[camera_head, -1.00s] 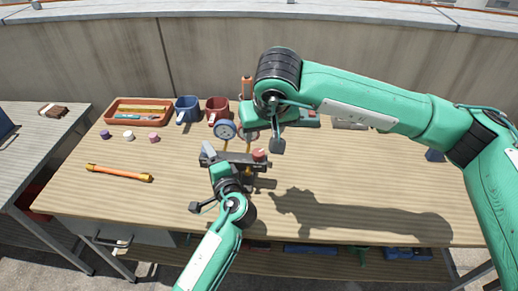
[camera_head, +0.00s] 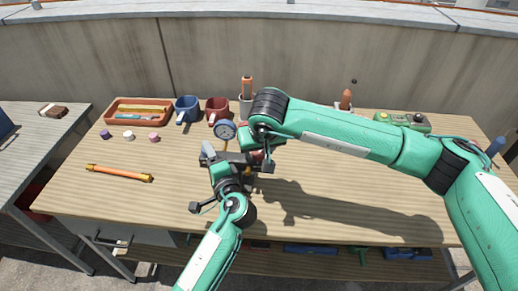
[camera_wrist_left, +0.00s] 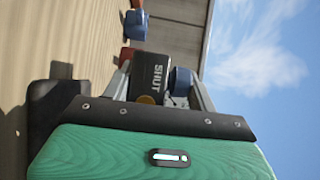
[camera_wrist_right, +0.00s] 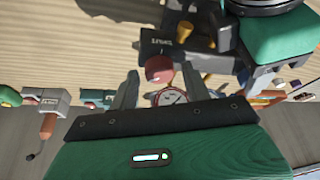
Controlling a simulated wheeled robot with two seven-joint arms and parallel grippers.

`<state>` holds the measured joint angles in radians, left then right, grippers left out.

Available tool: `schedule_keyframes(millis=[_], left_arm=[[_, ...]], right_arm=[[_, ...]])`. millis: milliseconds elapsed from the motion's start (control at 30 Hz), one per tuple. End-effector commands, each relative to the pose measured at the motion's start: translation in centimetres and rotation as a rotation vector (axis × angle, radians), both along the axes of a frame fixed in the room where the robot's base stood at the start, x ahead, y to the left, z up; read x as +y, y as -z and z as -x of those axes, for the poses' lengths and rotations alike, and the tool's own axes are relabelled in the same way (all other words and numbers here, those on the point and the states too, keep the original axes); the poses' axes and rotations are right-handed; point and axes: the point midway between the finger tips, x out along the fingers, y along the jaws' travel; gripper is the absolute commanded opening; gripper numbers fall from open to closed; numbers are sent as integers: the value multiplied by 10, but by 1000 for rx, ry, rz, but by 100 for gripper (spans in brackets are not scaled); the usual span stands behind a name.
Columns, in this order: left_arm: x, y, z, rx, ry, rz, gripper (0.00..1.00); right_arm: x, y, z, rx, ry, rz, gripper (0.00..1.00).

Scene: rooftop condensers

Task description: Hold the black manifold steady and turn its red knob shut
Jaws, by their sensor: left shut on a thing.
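The black manifold (camera_head: 240,158) sits near the middle of the workbench, partly hidden by my grippers. My left gripper (camera_head: 218,160) is shut on its left end; the left wrist view shows the block with a "SHUT" label (camera_wrist_left: 150,72) between the fingers. A blue-rimmed gauge (camera_head: 225,130) stands behind it. The red knob (camera_wrist_right: 158,68) shows in the right wrist view, between the tips of my right gripper (camera_wrist_right: 158,78); contact is unclear. The fingers are apart. A red-rimmed gauge (camera_wrist_right: 171,97) is beyond the knob. In the head view the right gripper mostly covers the knob (camera_head: 257,155).
Behind are an orange tray (camera_head: 112,116), a blue mug (camera_head: 187,108) and a red mug (camera_head: 217,110). Several small caps and an orange-ended rod (camera_head: 119,173) lie left. A green device (camera_head: 403,121) is at the back right. Bench space right of the manifold is clear.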

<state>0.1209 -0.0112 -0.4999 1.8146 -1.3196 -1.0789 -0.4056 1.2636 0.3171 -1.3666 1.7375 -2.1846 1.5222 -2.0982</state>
Motion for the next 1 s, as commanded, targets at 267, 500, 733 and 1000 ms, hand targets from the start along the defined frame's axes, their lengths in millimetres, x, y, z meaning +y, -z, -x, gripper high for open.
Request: schedule_keyframes(millis=[267,500,733,1000], left_arm=[[0,1,0,0,1,1,0],[0,1,0,0,1,1,0],[0,1,0,0,1,1,0],[0,1,0,0,1,1,0]], right_arm=[[0,0,0,0,0,0,9],[1,0,0,0,35,0,9],[2,-1,1,0,159,1,9],[4,-1,0,-2,401,0,9]])
